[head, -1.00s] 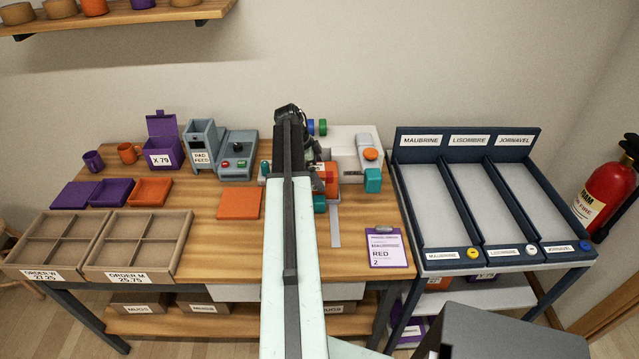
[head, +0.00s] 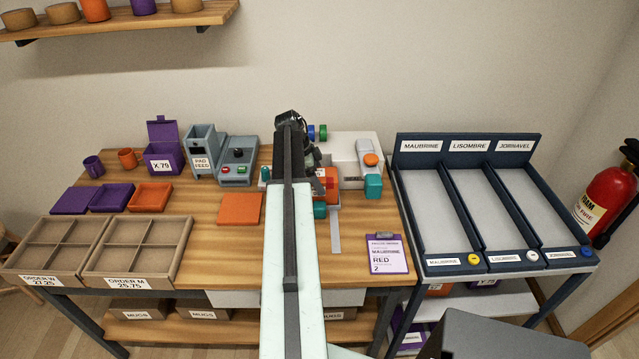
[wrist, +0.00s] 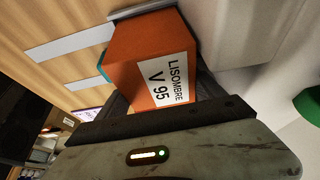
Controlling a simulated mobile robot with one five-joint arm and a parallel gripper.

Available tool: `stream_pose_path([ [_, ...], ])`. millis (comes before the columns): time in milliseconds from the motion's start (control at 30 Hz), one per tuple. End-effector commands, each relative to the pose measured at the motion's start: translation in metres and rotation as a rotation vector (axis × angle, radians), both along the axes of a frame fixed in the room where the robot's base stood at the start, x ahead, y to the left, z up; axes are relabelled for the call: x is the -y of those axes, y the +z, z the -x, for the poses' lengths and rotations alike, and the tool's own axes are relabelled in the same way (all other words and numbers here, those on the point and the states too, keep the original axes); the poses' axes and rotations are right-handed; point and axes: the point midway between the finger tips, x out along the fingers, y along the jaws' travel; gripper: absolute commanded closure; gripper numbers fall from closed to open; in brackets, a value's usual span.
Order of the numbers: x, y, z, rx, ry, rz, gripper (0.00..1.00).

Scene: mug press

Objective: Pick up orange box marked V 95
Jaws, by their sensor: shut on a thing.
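The orange box (wrist: 148,60) with the white label LISOMBRE V 95 fills the middle of the wrist view. My gripper (wrist: 160,98) is shut on it, with a finger on each side. In the head view, an orange part of the box (head: 331,191) shows just right of my arm, by the white machine. My arm hides the rest of it and most of the gripper there. I cannot tell whether the box is clear of the surface under it.
A white machine (head: 345,150) with an orange button and teal parts stands close behind and right of the gripper. A clipboard (head: 387,253) lies at the table's front right. Compartment trays (head: 184,250) stand front left. The dark blue three-lane rack (head: 440,215) is at right.

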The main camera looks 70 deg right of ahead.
Motion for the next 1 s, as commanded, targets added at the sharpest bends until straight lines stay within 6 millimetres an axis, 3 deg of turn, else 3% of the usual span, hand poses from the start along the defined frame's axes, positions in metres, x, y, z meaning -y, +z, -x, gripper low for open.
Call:
stream_pose_path([
  [367, 0.000, 0.037, 0.001, 0.000, -0.001, 0.000, 0.78],
  [1000, 0.001, 0.154, 0.001, 0.000, -0.002, 0.000, 0.78],
])
